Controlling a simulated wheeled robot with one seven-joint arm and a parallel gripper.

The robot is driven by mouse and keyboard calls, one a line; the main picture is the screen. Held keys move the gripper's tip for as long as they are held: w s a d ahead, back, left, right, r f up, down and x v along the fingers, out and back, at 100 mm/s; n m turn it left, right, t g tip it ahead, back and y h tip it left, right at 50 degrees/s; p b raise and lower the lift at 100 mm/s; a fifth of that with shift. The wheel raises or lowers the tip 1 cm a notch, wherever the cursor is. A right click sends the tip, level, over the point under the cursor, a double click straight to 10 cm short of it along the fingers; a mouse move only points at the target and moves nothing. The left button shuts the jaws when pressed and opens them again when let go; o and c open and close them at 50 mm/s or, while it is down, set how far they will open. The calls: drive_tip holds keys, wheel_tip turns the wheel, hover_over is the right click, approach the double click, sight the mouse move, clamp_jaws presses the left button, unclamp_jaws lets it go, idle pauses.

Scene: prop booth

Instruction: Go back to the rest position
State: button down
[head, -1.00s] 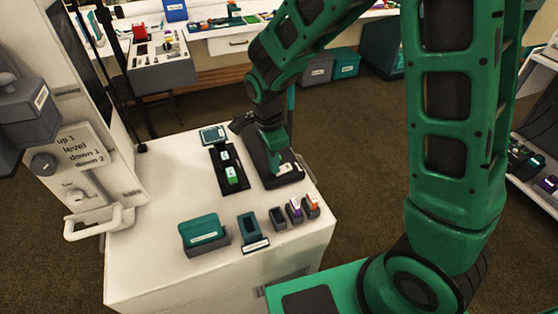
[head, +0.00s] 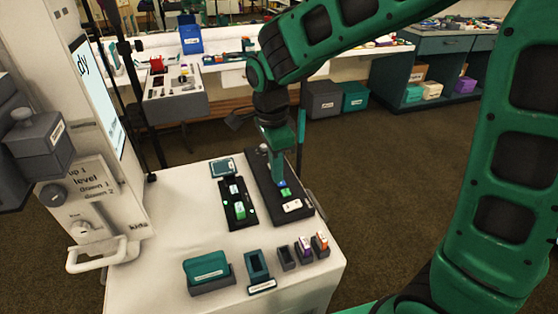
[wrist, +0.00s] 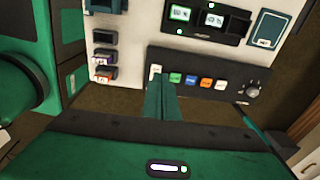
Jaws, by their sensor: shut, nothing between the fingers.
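My gripper (head: 281,180) is shut and empty, its fingers pointing down over the black button panel (head: 269,192) on the white cabinet top (head: 160,240). In the head view its tip hides part of the panel, with a green and a white button showing beside it. In the wrist view the gripper (wrist: 160,97) shows as shut green fingers in front of the panel (wrist: 205,67), which has several coloured buttons and a knob. I cannot tell the exact height of the tips above the panel.
Beside the panel lies a black tray (head: 229,217) with small devices. A teal box (head: 207,269), a teal holder (head: 258,265) and small grey bins (head: 287,259) stand in front. A white housing with a handle (head: 95,256) rises at left. Open floor (head: 390,150) lies to the right.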

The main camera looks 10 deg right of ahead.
drive_tip(key=s+d+r+n, duration=0.2)
drive_tip(key=s+d+r, duration=0.15)
drive_tip(key=d, duration=0.55)
drive_tip(key=s+d+r+n, duration=0.2)
drive_tip(key=s+d+n, duration=0.15)
drive_tip(key=d, duration=0.55)
drive_tip(key=s+d+f+n, duration=0.1)
drive_tip(key=s+d+n, duration=0.1)
drive_tip(key=s+d, duration=0.3)
drive_tip(key=s+d+f+n+y, duration=0.1)
drive_tip(key=s+d, duration=0.4)
drive_tip(key=s, duration=0.5)
drive_tip(key=shift+s+d+n, duration=0.35)
drive_tip(key=shift+s+n, duration=0.05)
drive_tip(key=shift+n, duration=0.45)
drive_tip(key=shift+w+f, duration=0.1)
drive_tip(key=shift+f, duration=0.05)
drive_tip(key=shift+w+f, duration=0.2)
drive_tip(key=shift+w, duration=0.3)
